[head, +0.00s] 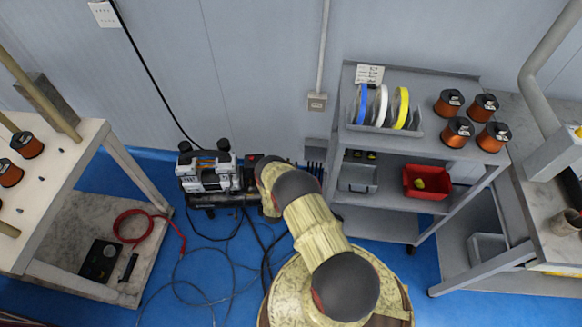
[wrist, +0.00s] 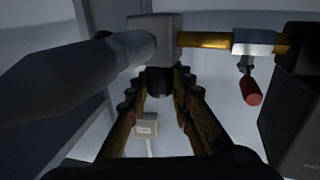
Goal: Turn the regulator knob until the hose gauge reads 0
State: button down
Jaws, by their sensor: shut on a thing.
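In the wrist view my gripper (wrist: 160,88) has its two ridged fingers shut on a short dark knob (wrist: 160,80), which I take for the regulator knob. The knob sits under a grey block (wrist: 153,30) joined to a brass pipe (wrist: 205,40). The fingers cover much of the knob, and no marking on it shows. In the head view the compressor (head: 208,172) stands on the floor by the back wall, left of my arm. My gripper and the knob are hidden there behind my arm. I cannot make out a hose gauge face or its reading in either view.
A thick grey cylinder (wrist: 85,78) lies close left of my fingers. A red-handled valve (wrist: 251,92) hangs to their right, near a dark box (wrist: 295,105). A shelf cart (head: 375,218) stands right of my arm. Loose hoses (head: 205,285) lie on the blue floor.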

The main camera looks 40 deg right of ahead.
jog(key=n+t+y, duration=0.3)
jog(key=shift+s+d+t, duration=0.15)
jog(key=shift+t, duration=0.15)
jog(key=shift+n+t+y, duration=1.5)
jog(key=shift+n+y, duration=0.2)
jog(key=shift+y, duration=0.5)
jog(key=c, duration=1.6)
grip_release()
jog(key=shift+o, duration=0.2)
jog(key=shift+r, duration=5)
